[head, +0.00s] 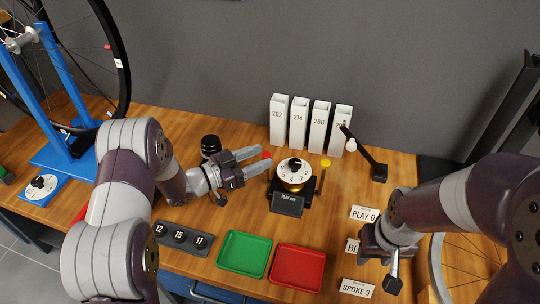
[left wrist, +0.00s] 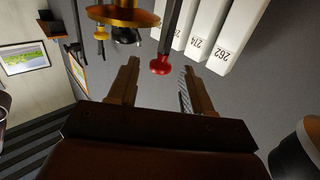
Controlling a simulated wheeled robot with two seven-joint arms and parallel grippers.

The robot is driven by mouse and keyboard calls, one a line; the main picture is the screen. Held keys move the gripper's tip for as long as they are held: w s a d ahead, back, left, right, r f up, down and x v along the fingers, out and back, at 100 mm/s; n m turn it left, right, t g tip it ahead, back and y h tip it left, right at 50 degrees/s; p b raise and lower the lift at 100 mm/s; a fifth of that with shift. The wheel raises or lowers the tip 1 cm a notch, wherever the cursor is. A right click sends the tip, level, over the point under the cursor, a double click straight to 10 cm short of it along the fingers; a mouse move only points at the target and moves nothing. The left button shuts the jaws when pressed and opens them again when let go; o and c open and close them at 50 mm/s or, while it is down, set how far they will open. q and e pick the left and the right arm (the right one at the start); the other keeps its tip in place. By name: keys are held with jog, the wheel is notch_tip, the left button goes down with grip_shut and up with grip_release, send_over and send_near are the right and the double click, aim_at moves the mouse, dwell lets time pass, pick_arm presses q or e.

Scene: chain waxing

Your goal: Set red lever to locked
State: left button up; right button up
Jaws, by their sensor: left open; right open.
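The red lever's knob (head: 267,155) shows at the tips of my left gripper (head: 256,163), beside a device with a white numbered dial (head: 295,172). In the left wrist view the red knob (left wrist: 160,66) sits on a dark stem, in the picture between the fingers of the open left gripper (left wrist: 160,75). No finger visibly closes on it. No locked marking is readable. My right gripper (head: 389,267) is open, pointing down at the right, away from the lever.
A small display (head: 288,203) stands before the dial. White numbered holders (head: 298,122) stand behind. A yellow-topped post (head: 325,164) and a black lamp-like stand (head: 378,170) are to the right. Green (head: 244,254) and red (head: 297,268) trays lie in front. A black jar (head: 210,145) is left.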

pick_arm(q)
jog(key=x, duration=0.4)
jog(key=shift+w+d+b, duration=0.2)
jog(key=shift+d+b, duration=0.15)
grip_shut()
jog(key=w+f+n+g+y+p, duration=0.1)
jog(key=w+p, duration=0.1)
jog(key=p, duration=0.2)
jog(key=w+f+n+g+y+p, duration=0.1)
jog(key=w+n+p, duration=0.1)
jog(key=p, duration=0.2)
jog(key=w+d+n+g+y+p, duration=0.1)
jog(key=w+g+p, duration=0.1)
jog(key=p, duration=0.2)
jog(key=shift+w+d+f+y, duration=0.1)
jog(key=shift+f+y, duration=0.2)
jog(key=shift+f, duration=0.1)
jog(key=shift+w+d+f+n+g+y+p, duration=0.1)
jog(key=shift+w+f+n+g+y+p, duration=0.15)
jog(key=shift+f+n+g, duration=0.2)
jog(key=shift+w+f+n+g+y+p, duration=0.15)
jog(key=shift+w+f+n+g, duration=0.2)
jog(key=shift+f+g, duration=0.2)
